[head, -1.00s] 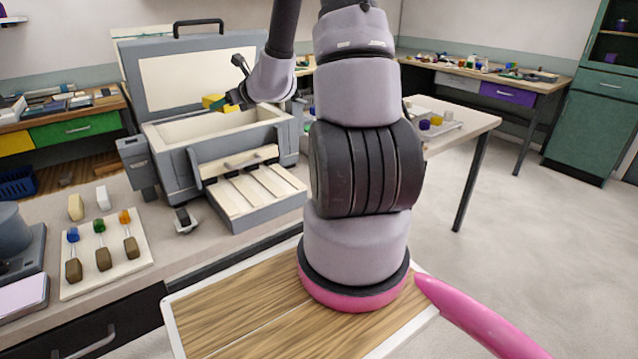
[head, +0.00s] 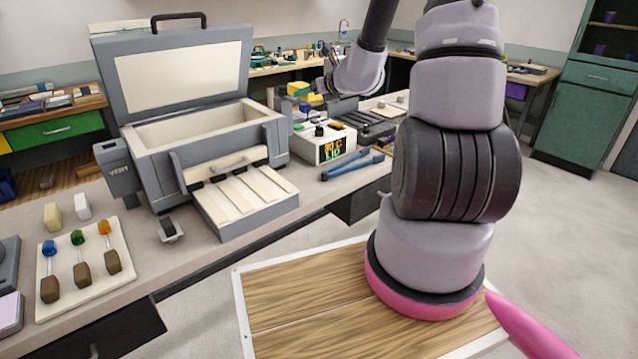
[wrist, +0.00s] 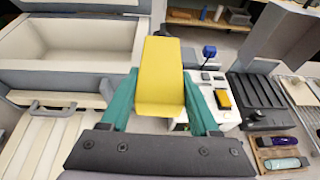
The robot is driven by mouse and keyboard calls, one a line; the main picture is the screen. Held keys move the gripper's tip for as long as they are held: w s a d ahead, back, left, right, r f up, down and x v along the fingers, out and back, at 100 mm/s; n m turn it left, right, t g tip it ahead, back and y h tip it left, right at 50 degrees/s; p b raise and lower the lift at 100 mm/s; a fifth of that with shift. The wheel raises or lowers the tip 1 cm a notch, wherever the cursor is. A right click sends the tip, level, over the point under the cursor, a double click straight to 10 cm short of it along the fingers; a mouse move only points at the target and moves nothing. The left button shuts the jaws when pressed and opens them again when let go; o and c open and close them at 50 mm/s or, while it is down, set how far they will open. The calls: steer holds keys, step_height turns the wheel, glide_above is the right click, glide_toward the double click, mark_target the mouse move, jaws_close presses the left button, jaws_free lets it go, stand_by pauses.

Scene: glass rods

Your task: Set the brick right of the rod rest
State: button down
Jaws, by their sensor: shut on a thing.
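The yellow brick (wrist: 160,78) is held between the teal fingers of my gripper (wrist: 159,90), one finger on each side. In the head view the brick (head: 298,89) is small and partly hidden by my gripper (head: 310,97). It is in the air, right of the open kiln box. A dark ribbed rest (head: 368,124), which looks like the rod rest, lies on the bench farther right. It shows in the wrist view (wrist: 258,100) to the right of the brick, apart from it.
A white control box (head: 325,143) with knobs stands between the kiln (head: 190,150) and the ribbed rest. Blue-handled pliers (head: 350,166) lie in front. A pale board (head: 62,300) with several coloured-tip tools lies at left. In the wrist view, small bottles (wrist: 283,163) lie in a wooden tray.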

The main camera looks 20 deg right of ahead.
steer(key=shift+d, duration=0.3)
steer(key=shift+a+f, duration=0.1)
steer(key=shift+a, duration=0.2)
steer(key=shift+d, duration=0.25)
steer(key=shift+a, duration=0.1)
